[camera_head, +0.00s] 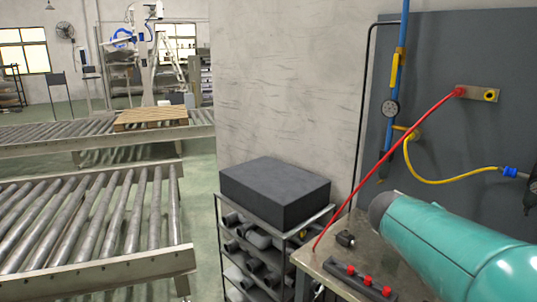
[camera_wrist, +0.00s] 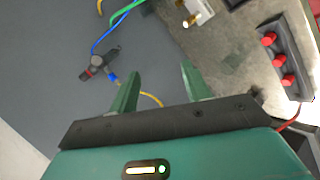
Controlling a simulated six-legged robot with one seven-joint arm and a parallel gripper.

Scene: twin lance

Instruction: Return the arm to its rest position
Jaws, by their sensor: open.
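My teal arm reaches in from the lower right in the head view, over the corner of a workbench (camera_head: 400,282). My gripper (camera_wrist: 160,70) shows in the wrist view as two green fingers, spread apart with nothing between them. Beyond the fingers are a grey surface and the brown bench top (camera_wrist: 225,70). The fingers do not show in the head view.
A red hose (camera_head: 385,155) slants from the grey panel (camera_head: 455,45) to the bench. A strip with red knobs (camera_head: 357,279) lies beside my arm. A yellow hose (camera_head: 440,181) hangs behind. A dark box (camera_head: 275,192) tops a rack left; roller conveyors (camera_head: 95,225) stand farther left.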

